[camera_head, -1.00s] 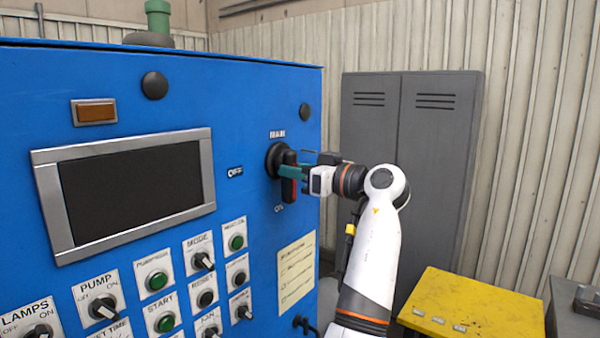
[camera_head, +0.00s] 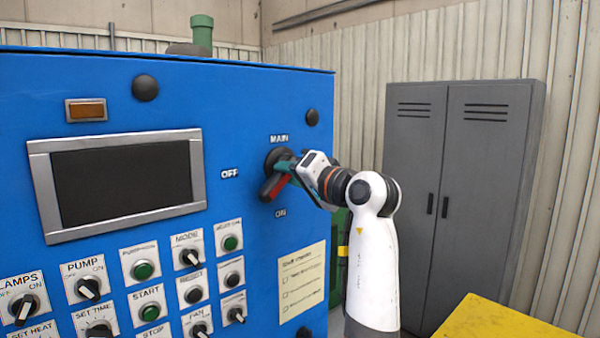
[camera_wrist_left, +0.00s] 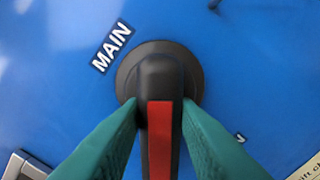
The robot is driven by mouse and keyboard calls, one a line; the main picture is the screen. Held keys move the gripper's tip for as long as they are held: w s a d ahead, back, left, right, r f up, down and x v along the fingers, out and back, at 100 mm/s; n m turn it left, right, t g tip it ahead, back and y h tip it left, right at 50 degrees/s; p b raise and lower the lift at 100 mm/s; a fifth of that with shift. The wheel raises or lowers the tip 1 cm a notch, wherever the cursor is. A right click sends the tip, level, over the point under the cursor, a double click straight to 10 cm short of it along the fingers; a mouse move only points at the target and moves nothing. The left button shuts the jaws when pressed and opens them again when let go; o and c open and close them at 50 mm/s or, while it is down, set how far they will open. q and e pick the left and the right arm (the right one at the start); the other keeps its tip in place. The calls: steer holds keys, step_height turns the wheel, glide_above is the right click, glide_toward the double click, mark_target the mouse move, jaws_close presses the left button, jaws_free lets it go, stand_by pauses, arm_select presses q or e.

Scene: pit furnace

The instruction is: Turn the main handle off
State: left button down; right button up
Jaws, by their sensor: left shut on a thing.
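The main handle (camera_head: 271,188) is a black rotary knob with a red strip on its lever, on the blue cabinet's right side. Its lever points down and to the left, between the ON label (camera_head: 280,213) below and the OFF label (camera_head: 230,174) to the left. My left gripper (camera_head: 284,172) is shut on the handle, its arm reaching in from the right of the panel. In the left wrist view, the teal fingers press both sides of the handle (camera_wrist_left: 160,130), and the MAIN label (camera_wrist_left: 111,46) appears tilted. My right gripper is not in view.
The blue control cabinet (camera_head: 235,100) carries a dark screen (camera_head: 120,180) and several knobs and buttons below it. A grey locker (camera_head: 460,150) stands behind on the right. A yellow surface (camera_head: 505,320) is at the lower right.

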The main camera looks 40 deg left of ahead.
arm_select(q)
steer(key=shift+r+m+p, duration=0.2)
steer(key=shift+m+p, duration=0.35)
steer(key=shift+m, duration=1.35)
steer(key=shift+r+m+p, duration=0.2)
steer(key=shift+m+p, duration=0.35)
steer(key=shift+m, duration=1.35)
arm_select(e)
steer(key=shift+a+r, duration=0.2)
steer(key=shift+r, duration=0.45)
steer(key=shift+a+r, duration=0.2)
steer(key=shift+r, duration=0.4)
arm_select(q)
steer(key=shift+s, duration=0.1)
steer(key=c, duration=1.1)
jaws_free()
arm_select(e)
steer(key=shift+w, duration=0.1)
